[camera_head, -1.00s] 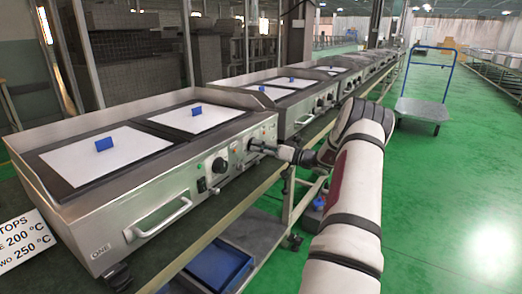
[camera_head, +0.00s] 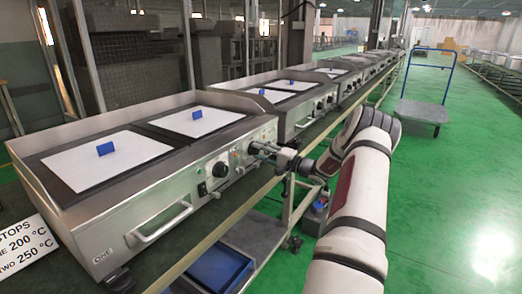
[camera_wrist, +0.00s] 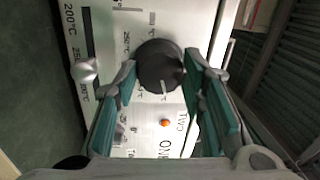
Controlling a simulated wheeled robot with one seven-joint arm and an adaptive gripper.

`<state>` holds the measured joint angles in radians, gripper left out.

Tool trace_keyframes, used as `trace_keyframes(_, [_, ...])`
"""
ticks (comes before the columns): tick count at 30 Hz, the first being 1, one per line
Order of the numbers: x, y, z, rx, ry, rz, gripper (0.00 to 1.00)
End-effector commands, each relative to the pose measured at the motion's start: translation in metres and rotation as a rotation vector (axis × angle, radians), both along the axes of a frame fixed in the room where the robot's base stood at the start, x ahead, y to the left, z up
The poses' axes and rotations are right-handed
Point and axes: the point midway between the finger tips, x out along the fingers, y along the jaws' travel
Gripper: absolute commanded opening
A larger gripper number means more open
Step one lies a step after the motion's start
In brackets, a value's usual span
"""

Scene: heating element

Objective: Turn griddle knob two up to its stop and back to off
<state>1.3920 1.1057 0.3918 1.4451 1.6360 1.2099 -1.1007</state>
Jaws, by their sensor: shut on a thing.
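Griddle knob two (camera_wrist: 160,66) is a round black knob with a white pointer line. My gripper (camera_head: 259,150) is at the right part of the front panel of the near griddle (camera_head: 170,207). Its teal fingers lie on either side of the knob and are shut on it. In the head view the fingers and wrist largely hide this knob. Knob one (camera_head: 220,169) is to its left, untouched.
A silver knob-like part (camera_wrist: 85,70) sits beside the printed temperature scale in the wrist view. A bar handle (camera_head: 160,222) sticks out from the griddle front. A "STOPS" sign (camera_head: 27,243) reads one 200 °C, two 250 °C. More griddles (camera_head: 290,92) continue behind; the green aisle is open.

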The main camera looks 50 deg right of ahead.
Motion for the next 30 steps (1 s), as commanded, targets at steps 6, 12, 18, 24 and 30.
trace_keyframes(6, [-0.0004, -0.0001, 0.0013, 0.206, 0.017, -0.003, 0.09])
trace_keyframes(12, [-0.0007, 0.0005, 0.0013, 0.395, 0.034, -0.003, 0.09])
trace_keyframes(18, [-0.0009, 0.0008, 0.0013, 0.585, 0.048, -0.003, 0.09])
trace_keyframes(24, [-0.0009, 0.0013, 0.0015, 0.775, 0.063, -0.004, 0.09])
trace_keyframes(30, [-0.0009, 0.0017, 0.0022, 0.963, 0.077, -0.003, 0.09])
